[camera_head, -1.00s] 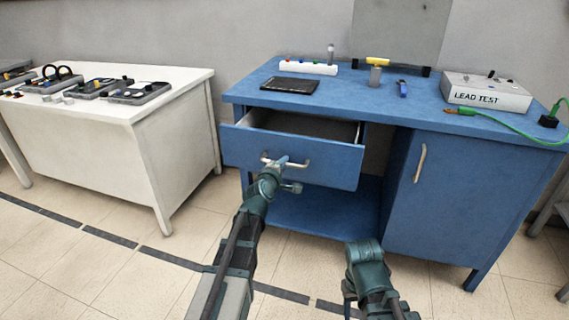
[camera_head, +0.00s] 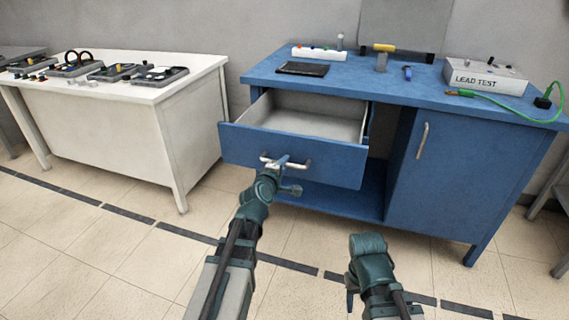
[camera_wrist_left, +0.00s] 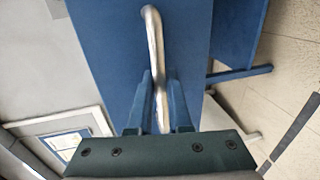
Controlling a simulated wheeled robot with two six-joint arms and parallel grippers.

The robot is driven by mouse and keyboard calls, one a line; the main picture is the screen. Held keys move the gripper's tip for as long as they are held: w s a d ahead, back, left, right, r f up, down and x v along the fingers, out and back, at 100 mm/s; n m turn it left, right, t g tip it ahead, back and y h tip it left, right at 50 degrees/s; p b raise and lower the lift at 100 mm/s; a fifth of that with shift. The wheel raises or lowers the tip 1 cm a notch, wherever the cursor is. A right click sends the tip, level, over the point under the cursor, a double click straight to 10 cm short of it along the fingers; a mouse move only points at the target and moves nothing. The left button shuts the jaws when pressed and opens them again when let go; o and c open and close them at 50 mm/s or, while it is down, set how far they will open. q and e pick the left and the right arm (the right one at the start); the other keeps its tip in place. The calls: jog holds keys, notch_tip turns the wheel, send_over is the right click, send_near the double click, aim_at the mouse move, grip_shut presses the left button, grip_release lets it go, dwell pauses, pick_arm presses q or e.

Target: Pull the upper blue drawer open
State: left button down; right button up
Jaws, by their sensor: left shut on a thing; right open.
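The upper blue drawer (camera_head: 335,163) stands pulled out from the blue workbench (camera_head: 455,100), and its pale, empty-looking inside (camera_head: 310,121) shows from above. A metal bar handle (camera_head: 299,166) is on its front. My left gripper (camera_head: 278,163) is shut on this handle. In the left wrist view, the handle (camera_wrist_left: 153,40) runs down between the two blue fingers of the gripper (camera_wrist_left: 160,105). My right gripper (camera_head: 368,245) is low in front of the bench, apart from everything. Its fingers are hardly visible in the head view.
A blue cupboard door (camera_head: 425,180) with a handle is right of the drawer. A white table (camera_head: 150,125) stands at left.

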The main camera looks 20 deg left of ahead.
pick_arm(q)
jog(key=c, duration=0.8)
grip_release()
jog(key=shift+c, duration=0.2)
jog(key=shift+s, duration=0.1)
